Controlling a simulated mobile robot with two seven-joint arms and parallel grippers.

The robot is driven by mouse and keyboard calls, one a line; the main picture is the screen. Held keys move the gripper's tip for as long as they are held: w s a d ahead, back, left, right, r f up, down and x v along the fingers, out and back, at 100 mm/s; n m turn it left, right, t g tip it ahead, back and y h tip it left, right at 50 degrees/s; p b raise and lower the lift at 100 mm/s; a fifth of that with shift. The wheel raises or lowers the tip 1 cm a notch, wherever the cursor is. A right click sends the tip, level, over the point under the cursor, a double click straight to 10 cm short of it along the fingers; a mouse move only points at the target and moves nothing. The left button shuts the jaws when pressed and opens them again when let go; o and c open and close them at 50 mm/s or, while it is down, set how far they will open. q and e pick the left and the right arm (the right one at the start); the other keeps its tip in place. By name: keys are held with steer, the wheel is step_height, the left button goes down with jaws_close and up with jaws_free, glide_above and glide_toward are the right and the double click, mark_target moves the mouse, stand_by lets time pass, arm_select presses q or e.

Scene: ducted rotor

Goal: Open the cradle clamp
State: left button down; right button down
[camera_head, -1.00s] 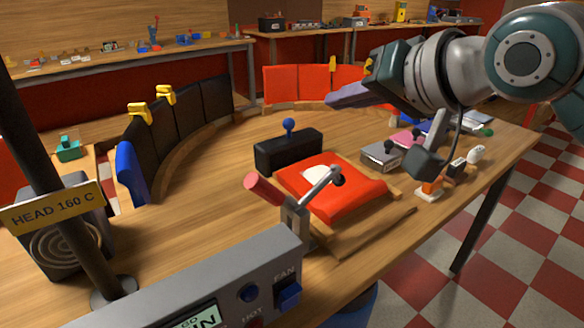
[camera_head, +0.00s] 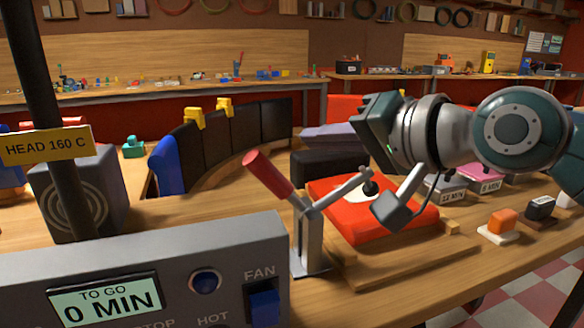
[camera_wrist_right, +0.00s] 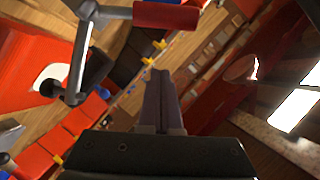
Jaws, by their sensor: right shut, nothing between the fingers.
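The cradle clamp is a metal toggle clamp with a red handle (camera_head: 268,175). The handle slants up to the left, and its steel post (camera_head: 309,240) stands on the bench. Its bar reaches right to a black pad (camera_head: 371,187) over the red moulded piece (camera_head: 350,228). I cannot tell for sure whether the pad presses on it. My right gripper (camera_head: 318,136) has its grey-purple fingers shut and empty, above and behind the clamp. In the right wrist view the shut fingers (camera_wrist_right: 162,85) are apart from the red handle (camera_wrist_right: 166,16). My left gripper is not in view.
Dark curved panels (camera_head: 225,140) stand behind. Small labelled blocks (camera_head: 447,190) are at the right.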

steer(key=a+f, duration=0.1)
steer(key=s+a+f+p, duration=0.1)
steer(key=a, duration=0.1)
steer(key=shift+a+f, duration=0.1)
steer(key=shift+f, duration=0.3)
